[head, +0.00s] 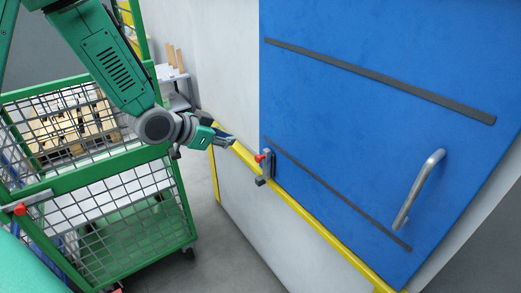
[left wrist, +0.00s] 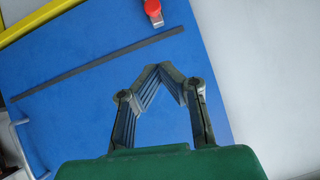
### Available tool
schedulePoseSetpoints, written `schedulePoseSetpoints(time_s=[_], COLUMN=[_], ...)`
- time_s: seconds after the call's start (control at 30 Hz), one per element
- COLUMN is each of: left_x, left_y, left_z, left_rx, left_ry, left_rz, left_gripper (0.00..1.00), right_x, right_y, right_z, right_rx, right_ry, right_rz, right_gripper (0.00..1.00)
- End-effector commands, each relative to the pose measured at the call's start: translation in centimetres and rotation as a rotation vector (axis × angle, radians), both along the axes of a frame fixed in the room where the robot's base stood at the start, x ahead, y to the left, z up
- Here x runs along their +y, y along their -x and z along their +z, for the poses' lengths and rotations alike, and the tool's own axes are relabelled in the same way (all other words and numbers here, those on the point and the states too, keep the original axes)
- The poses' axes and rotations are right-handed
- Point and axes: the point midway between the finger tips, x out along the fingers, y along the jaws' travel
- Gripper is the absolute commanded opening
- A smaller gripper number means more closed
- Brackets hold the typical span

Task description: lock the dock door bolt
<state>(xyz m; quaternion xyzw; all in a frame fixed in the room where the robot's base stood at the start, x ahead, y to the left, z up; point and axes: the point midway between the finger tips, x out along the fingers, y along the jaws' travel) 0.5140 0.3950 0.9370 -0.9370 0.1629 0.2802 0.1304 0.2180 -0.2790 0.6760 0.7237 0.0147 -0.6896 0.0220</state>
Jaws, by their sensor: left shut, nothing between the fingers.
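The blue dock door (head: 350,110) fills the right of the head view. Its bolt (head: 266,167), a grey metal piece with a red knob, sits at the door's left edge by the yellow rail. My left gripper (head: 232,141) is to the left of the bolt and apart from it. In the left wrist view the left gripper's fingers (left wrist: 165,70) meet at the tips with nothing between them. The red knob of the bolt (left wrist: 152,6) shows at the top edge there, beyond the fingertips; part of the bolt is cut off. My right gripper is in neither view.
A curved metal handle (head: 418,188) stands out from the door at the right. A yellow rail (head: 315,223) runs along the wall and door. A green mesh cart (head: 88,178) stands at the left. Grey floor (head: 225,255) is clear between cart and wall.

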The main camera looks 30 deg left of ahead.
Motion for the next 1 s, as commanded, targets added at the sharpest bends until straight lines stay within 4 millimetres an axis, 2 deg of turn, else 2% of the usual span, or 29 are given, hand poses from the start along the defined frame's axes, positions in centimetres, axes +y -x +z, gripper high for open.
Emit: schedulePoseSetpoints(time_s=[0.3,0.47,0.9,1.0], left_x=[0.1,-0.1,-2.3,-2.2], left_y=[-0.2,-0.9,-7.8,-8.3], left_z=[-0.1,-0.9,-5.9,-7.5], left_rx=[0.001,0.004,0.003,0.006], left_ry=[0.001,0.001,0.0,0.001], left_rz=[0.0,-0.001,-0.001,0.002], left_gripper=[0.0,0.0,0.0,0.0], right_x=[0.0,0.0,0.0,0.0], right_y=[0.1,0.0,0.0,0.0], right_z=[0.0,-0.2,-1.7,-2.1], right_rx=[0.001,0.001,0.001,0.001], right_ry=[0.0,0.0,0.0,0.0], right_rz=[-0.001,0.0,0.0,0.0], right_gripper=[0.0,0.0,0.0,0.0])
